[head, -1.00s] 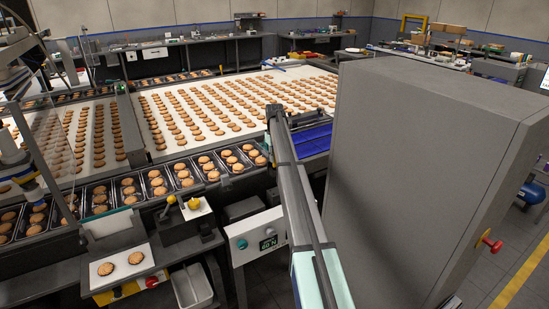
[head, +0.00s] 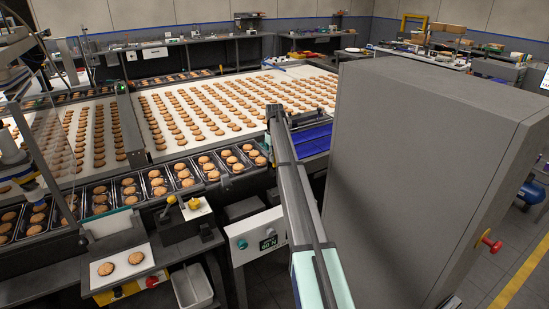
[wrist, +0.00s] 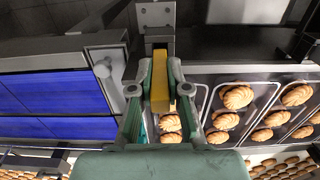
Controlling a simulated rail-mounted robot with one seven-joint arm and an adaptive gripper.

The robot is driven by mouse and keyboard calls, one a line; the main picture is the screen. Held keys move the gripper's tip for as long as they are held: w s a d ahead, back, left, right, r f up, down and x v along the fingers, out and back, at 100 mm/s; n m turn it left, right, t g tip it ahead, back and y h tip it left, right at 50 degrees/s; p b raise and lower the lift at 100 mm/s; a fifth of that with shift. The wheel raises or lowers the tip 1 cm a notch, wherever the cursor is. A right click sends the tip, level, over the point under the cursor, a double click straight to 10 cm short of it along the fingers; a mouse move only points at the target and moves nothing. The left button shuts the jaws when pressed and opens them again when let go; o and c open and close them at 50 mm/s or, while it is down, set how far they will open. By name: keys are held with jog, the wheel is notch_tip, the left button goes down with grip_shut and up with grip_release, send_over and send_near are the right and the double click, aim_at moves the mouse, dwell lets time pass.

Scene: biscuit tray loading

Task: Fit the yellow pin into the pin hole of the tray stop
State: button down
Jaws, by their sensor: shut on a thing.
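In the wrist view, my gripper (wrist: 159,92) has its green fingers closed on either side of a yellow pin (wrist: 159,78). The pin is a long yellow bar between the fingers. I cannot make out the pin hole, nor whether the pin touches the bracket. In the head view, my arm reaches to the line's edge by the blue belt, and hides the gripper and pin.
A blue belt (wrist: 45,92) lies left in the wrist view, with a grey rail beside it. Black trays of biscuits (wrist: 232,105) lie to the right. In the head view, a large grey cabinet (head: 425,180) stands close right of my arm, and a control box (head: 258,238) left.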

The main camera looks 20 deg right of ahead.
aim_at(275, 166)
jog(key=shift+f+b, duration=0.6)
jog(key=shift+f, duration=1.5)
jog(key=c, duration=1.1)
grip_release()
jog(key=shift+o, duration=0.2)
notch_tip(275, 166, up, 12)
jog(key=shift+r, duration=0.1)
